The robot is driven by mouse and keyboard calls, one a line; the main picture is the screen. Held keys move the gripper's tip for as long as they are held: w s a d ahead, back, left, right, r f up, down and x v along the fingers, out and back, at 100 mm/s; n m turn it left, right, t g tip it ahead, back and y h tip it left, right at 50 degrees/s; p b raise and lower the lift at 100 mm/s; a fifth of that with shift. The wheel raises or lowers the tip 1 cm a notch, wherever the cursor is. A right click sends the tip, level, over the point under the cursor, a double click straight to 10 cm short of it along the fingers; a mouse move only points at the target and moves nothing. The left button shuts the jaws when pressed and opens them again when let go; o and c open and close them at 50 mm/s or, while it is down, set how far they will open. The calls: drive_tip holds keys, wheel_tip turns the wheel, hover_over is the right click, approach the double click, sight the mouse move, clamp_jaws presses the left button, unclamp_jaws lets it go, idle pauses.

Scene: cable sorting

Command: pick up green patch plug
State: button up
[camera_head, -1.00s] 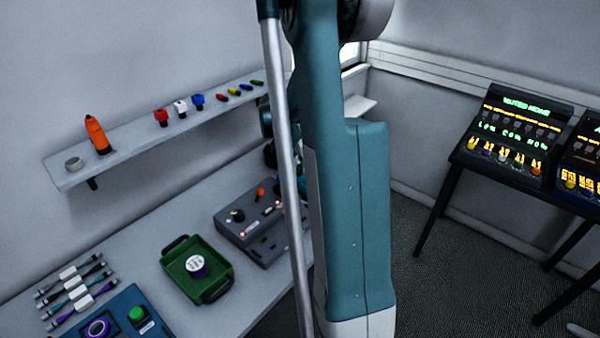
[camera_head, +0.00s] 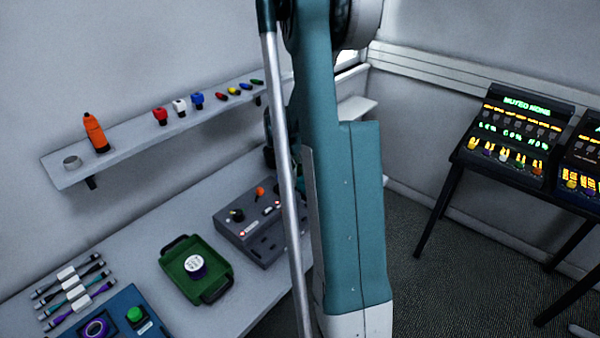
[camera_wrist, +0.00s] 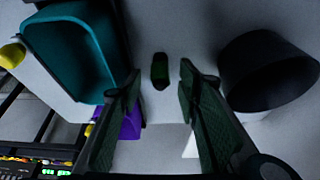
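The small green patch plug (camera_head: 257,82) lies at the right end of the wall shelf in the head view, beside a row of other coloured plugs. In the wrist view a small dark green piece (camera_wrist: 159,71), which looks like this plug, lies on a pale surface beyond the fingertips, roughly between their lines. My gripper (camera_wrist: 158,88) is open, with its two dark ribbed fingers spread apart and nothing between them.
Blue (camera_head: 233,90), yellow and red (camera_head: 221,96) plugs lie left of the green one on the shelf (camera_head: 130,148). Larger connectors and an orange bottle (camera_head: 96,133) stand further left. Below, the bench holds a green tray (camera_head: 222,262) and a grey control box (camera_head: 262,250).

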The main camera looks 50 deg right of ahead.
drive_tip(key=shift+c, duration=0.2)
drive_tip(key=c, duration=0.9)
drive_tip(key=shift+c, duration=0.2)
drive_tip(key=shift+r+p, duration=0.85)
drive_tip(key=shift+r, duration=4.15)
